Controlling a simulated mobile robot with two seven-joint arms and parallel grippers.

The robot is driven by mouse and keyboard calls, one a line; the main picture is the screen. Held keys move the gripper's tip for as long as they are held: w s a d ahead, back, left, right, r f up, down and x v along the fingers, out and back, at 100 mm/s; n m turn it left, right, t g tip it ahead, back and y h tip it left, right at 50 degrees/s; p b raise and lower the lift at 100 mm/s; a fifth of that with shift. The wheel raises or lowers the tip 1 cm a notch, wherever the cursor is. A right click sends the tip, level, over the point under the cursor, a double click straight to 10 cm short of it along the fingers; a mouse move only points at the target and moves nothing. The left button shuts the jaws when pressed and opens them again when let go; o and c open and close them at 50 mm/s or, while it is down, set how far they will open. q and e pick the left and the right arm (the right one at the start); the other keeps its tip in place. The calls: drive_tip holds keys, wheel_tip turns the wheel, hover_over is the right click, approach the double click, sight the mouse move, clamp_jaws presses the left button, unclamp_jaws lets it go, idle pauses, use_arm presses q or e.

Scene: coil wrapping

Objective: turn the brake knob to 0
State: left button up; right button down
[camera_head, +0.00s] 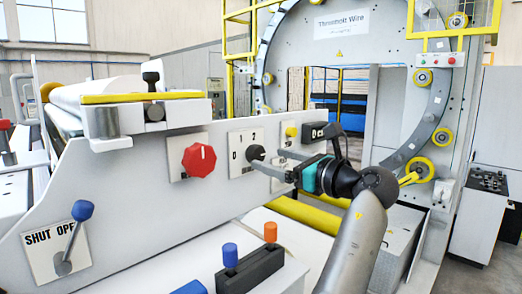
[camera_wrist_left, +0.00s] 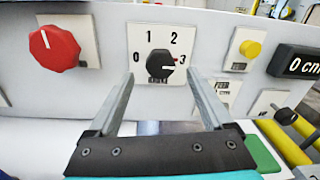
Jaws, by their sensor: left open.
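The brake knob (camera_wrist_left: 160,65) is a black dial on a white plate marked 0, 1, 2 and 3. Its white pointer mark is on its right side, towards the 3. In the head view the black knob (camera_head: 256,152) shows on the panel, just beyond the fingertips. My left gripper (camera_head: 265,160) is open and faces the plate. In the left wrist view its two fingers (camera_wrist_left: 160,76) lie left and right of the knob, with a gap on each side. I cannot tell whether the tips reach past the knob's face. My right gripper is not in view.
A red knob (camera_head: 198,160) is left of the brake plate. A yellow button (camera_head: 291,132) and a black display (camera_head: 318,131) are to its right. A blue-tipped SHUT/OPEN lever (camera_head: 82,210) is lower left. Blue (camera_head: 230,255) and orange (camera_head: 270,232) switches stand below the gripper.

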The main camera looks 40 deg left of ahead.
sight(259, 155)
use_arm(q)
drive_tip(key=shift+w+a+p, duration=0.15)
drive_tip(key=shift+a+p, duration=0.1)
drive_tip(key=shift+a, duration=0.9)
drive_tip(key=shift+w+a+p, duration=0.1)
drive_tip(key=shift+a+p, duration=0.1)
drive_tip(key=shift+a, duration=0.95)
clamp_jaws()
